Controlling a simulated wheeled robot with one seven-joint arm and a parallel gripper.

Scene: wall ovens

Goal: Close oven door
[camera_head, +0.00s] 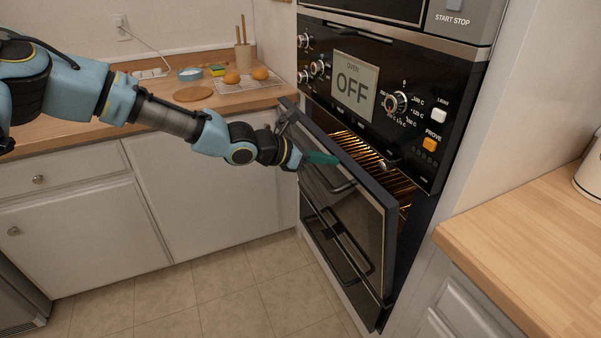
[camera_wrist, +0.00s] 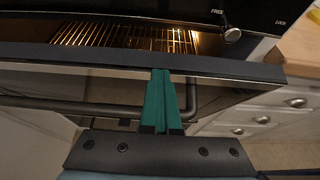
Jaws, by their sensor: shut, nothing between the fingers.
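The oven door (camera_head: 345,190) is dark with a glass front and a bar handle, and it stands partly open, tilted out from the oven. Lit wire racks (camera_head: 375,165) show through the gap above it. My gripper (camera_head: 334,159) has green fingers, which are shut and empty, at the outer face of the door near its top edge. In the wrist view the fingertips (camera_wrist: 160,72) overlap the door's top edge (camera_wrist: 120,62), with the handle (camera_wrist: 70,106) below. I cannot tell for sure whether they touch the door.
The oven panel (camera_head: 385,95) above has knobs and a display reading OFF. A second handle (camera_head: 338,243) sits lower on the oven front. Wooden counters stand left (camera_head: 60,130) and right (camera_head: 530,240). A cooling rack with buns (camera_head: 245,80) is at the back. Open tiled floor (camera_head: 230,300) lies in front.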

